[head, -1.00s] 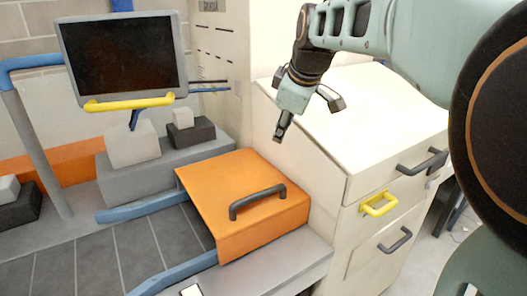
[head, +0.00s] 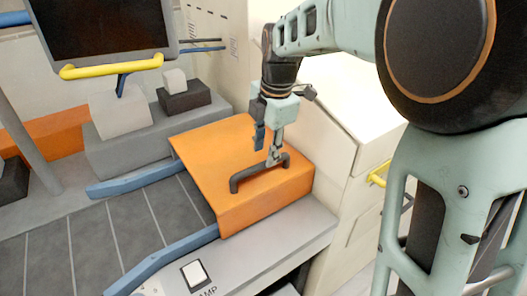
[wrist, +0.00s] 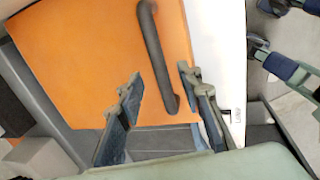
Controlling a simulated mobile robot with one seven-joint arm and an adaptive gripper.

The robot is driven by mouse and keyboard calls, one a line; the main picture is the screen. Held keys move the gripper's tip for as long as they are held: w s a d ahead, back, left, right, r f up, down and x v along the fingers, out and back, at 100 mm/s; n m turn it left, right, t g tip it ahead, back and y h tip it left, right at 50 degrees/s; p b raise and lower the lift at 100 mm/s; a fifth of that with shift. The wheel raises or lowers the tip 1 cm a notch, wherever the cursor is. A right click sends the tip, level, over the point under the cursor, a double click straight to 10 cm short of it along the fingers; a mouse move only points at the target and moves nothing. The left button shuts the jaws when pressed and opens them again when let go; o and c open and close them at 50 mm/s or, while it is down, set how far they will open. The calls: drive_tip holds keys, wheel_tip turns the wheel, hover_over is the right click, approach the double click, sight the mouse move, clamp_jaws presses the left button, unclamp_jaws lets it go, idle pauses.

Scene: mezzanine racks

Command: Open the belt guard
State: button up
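The belt guard is an orange cover (head: 205,165) lying shut over the end of the dark belt (head: 130,225). A dark grey bar handle (head: 255,176) stands on its top, and the handle also shows in the wrist view (wrist: 153,45). My gripper (head: 267,147) is open and points down just above the far right end of the handle. In the wrist view, my open fingers (wrist: 160,84) lie to either side of the handle's lower end. Whether they touch the handle, I cannot tell. Nothing is held.
Blue rails (head: 165,260) flank the belt. A screen with a yellow handle (head: 112,67) stands at the back left, near grey blocks (head: 120,118). A pale cabinet (head: 335,160) with another yellow handle stands close at right. A white switch (head: 195,273) is on the front ledge.

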sight(263, 164)
drive_tip(key=shift+w+a+f, duration=0.15)
drive_tip(key=shift+w+f, duration=0.05)
drive_tip(key=shift+f, duration=0.9)
drive_tip(key=shift+w+a+f, duration=0.1)
drive_tip(key=shift+w+f, duration=0.1)
drive_tip(key=shift+f, duration=0.85)
drive_tip(key=shift+c, duration=0.3)
clamp_jaws()
